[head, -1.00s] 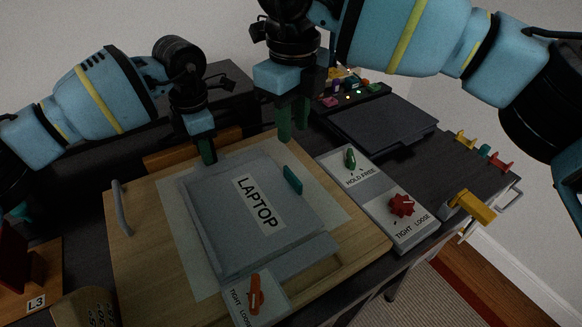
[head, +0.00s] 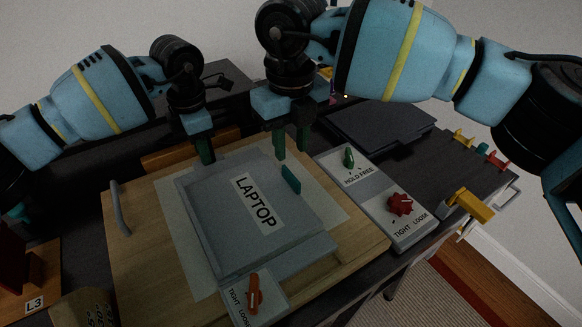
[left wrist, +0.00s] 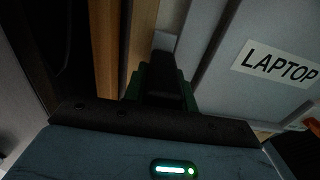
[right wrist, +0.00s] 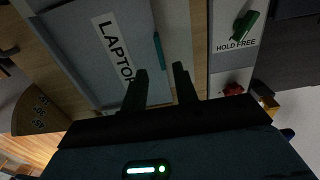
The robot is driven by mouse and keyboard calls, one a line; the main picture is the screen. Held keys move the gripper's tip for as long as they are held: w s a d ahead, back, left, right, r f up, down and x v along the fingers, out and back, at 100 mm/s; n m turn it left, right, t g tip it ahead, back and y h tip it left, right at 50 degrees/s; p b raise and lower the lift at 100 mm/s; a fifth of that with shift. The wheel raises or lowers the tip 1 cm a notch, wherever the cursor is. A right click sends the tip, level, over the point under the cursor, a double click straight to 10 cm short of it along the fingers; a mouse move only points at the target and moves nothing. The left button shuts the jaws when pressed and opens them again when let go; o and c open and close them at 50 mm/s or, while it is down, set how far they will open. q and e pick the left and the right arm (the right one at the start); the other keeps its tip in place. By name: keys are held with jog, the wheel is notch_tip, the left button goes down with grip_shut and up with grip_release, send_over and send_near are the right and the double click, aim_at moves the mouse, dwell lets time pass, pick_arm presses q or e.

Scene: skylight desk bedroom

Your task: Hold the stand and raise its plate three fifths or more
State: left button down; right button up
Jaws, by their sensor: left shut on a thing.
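The grey laptop stand (head: 215,255) lies on a wooden board, its flat plate (head: 290,225) labelled LAPTOP. A teal tab (head: 291,179) sticks up at the plate's right edge. My left gripper (head: 207,157) is shut on the stand's back left corner; in the left wrist view its fingers (left wrist: 163,85) close around a dark piece beside the plate. My right gripper (head: 291,148) is open and empty above the board, behind the teal tab; its spread fingers (right wrist: 160,82) show in the right wrist view. An orange knob (head: 254,293) marked TIGHT LOOSE is at the stand's front.
A panel (head: 378,215) right of the board carries a green HOLD FREE knob (head: 349,157) and a red TIGHT LOOSE knob (head: 400,204). A yellow clamp (head: 470,205) sits at the desk edge. A dark flat device (head: 380,125) lies behind. A grey handle (head: 119,207) is at left.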

aim_at(292, 174)
notch_tip(292, 174, down, 7)
jog(key=shift+r, duration=0.1)
jog(key=shift+c, duration=0.3)
grip_shut()
